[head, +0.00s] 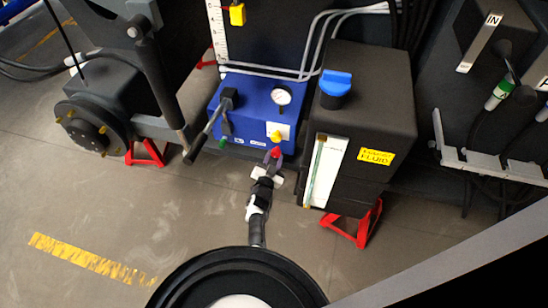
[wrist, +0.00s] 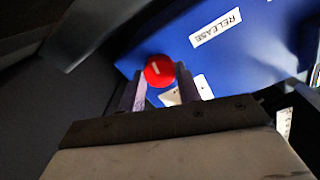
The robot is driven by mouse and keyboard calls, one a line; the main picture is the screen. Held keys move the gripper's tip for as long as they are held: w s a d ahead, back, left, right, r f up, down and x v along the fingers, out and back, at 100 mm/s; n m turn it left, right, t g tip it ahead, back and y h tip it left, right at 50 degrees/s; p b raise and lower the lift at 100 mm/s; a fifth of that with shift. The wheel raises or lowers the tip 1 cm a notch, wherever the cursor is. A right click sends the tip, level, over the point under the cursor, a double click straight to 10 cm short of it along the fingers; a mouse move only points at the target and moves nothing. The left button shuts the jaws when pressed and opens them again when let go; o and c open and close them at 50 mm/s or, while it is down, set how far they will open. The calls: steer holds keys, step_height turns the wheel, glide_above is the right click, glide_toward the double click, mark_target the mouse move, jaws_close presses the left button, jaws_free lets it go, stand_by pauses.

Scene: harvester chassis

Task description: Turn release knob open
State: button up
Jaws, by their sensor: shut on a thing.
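The red release knob (head: 276,153) is on the lower front of the blue pump box (head: 240,88). In the wrist view the round red knob (wrist: 159,70) has a short pale mark on its face. It sits between the two fingertips of my gripper (wrist: 162,88), which is shut on it. A white label reading RELEASE (wrist: 216,28) is on the blue face (wrist: 268,50) near the knob. In the head view my gripper (head: 269,170) reaches up from below to the knob, and its fingers partly hide the contact.
A pump lever (head: 208,128), a gauge (head: 281,95) and a yellow knob (head: 275,136) are on or by the blue box. A black fluid tank (head: 375,115) with a blue cap (head: 335,85) stands close on the right. The floor in front is clear.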

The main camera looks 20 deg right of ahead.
steer(key=shift+w+r+n, duration=0.15)
steer(key=shift+n, duration=0.95)
steer(key=o, duration=1)
steer(key=p+v, duration=0.3)
steer(key=v, duration=1.1)
